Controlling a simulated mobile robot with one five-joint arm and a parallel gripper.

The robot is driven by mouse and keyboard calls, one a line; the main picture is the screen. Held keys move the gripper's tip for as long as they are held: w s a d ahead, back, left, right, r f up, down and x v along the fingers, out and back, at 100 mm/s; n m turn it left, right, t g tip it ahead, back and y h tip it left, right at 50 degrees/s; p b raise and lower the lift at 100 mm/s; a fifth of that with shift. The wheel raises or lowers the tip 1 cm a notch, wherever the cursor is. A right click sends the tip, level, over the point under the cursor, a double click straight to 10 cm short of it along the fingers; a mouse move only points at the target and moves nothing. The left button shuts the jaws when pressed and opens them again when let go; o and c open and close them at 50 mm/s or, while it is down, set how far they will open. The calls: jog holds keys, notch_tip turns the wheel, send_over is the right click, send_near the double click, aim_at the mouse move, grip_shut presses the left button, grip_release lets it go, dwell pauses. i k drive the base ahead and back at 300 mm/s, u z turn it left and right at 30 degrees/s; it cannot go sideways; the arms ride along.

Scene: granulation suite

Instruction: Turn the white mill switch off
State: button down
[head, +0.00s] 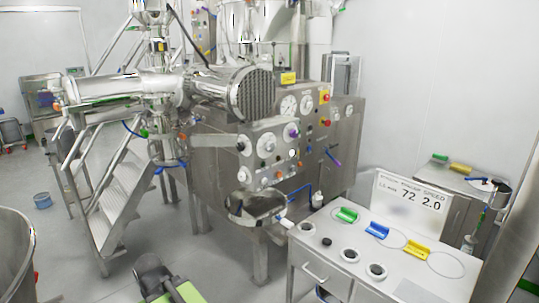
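A steel control panel (255,160) juts from the front of the mill machine in the middle of the head view. It carries a round dial (266,145), a purple knob (294,133) and an orange knob (279,175). A small white knob (292,154) sits below the purple one, and I cannot tell whether it is the mill switch or which way it is set. No labels on the panel are legible.
A white-topped cabinet (313,249) with green, blue and yellow items and a sign stands at the right front. Steel stairs (125,198) stand left of the machine. Grey floor (215,262) is open between.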

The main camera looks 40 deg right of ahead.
aim_at(241, 176)
jog(key=z, duration=0.05)
jog(key=i, duration=0.65)
jog(key=u, duration=1.1)
